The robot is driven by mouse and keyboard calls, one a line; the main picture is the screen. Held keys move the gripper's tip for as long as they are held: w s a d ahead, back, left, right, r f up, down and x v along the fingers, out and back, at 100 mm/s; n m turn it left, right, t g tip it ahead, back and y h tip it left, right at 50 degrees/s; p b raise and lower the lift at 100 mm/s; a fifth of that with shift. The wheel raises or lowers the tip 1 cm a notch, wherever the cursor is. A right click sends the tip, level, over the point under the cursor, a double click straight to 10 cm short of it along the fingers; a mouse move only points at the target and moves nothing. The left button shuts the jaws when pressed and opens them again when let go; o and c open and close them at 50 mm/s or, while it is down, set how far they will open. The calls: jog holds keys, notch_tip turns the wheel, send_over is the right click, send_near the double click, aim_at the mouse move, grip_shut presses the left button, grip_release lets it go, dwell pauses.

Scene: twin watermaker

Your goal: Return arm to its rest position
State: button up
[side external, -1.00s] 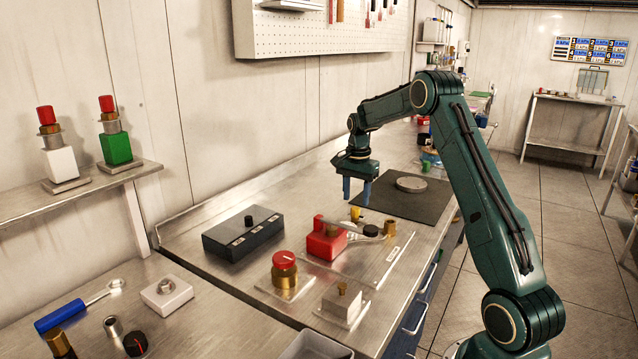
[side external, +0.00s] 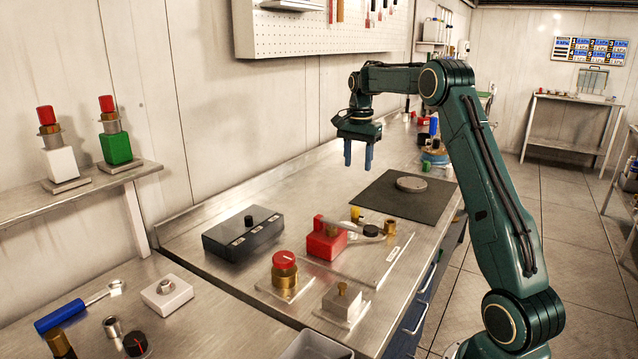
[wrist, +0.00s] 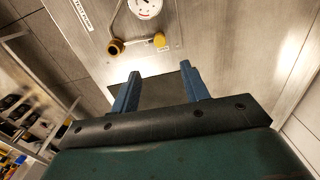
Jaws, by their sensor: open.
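My gripper (side external: 358,155) hangs from my dark green arm above the steel bench (side external: 310,192), left of the black mat in the side external view. Its two blue fingers point down, stand apart and hold nothing. In the wrist view my gripper (wrist: 157,80) also shows open, with bare bench, a brass fitting (wrist: 115,47), a yellow part (wrist: 160,41) and a round white gauge (wrist: 145,7) beyond the fingertips.
A black mat (side external: 385,205) bears a grey disc (side external: 411,184). Nearer stand a red block (side external: 325,243), a brass valve with a red knob (side external: 285,275) and a dark box (side external: 243,235). A pegboard (side external: 320,30) hangs on the wall behind. The air around my gripper is clear.

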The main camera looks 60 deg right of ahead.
jog(key=s+a+r+n+t, duration=0.1)
jog(key=s+a+r+n, duration=0.2)
jog(key=a, duration=0.4)
jog(key=s+a+r+n+t+h, duration=0.1)
jog(key=s+a+r+n, duration=0.15)
jog(key=a, duration=0.45)
jog(key=s+a+r+n+t, duration=0.1)
jog(key=s+a+r+n, duration=0.25)
jog(key=a, duration=0.45)
jog(key=s+a+f+n+t, duration=0.1)
jog(key=s+a+f+n, duration=0.1)
jog(key=s+a+n, duration=0.2)
jog(key=s+a+f+n+t+y, duration=0.1)
jog(key=s+a+f+n, duration=0.2)
jog(key=s+a+n, duration=0.2)
jog(key=s+a, duration=0.3)
jog(key=s, duration=0.4)
jog(key=shift+f+t, duration=0.15)
jog(key=shift+t, duration=0.15)
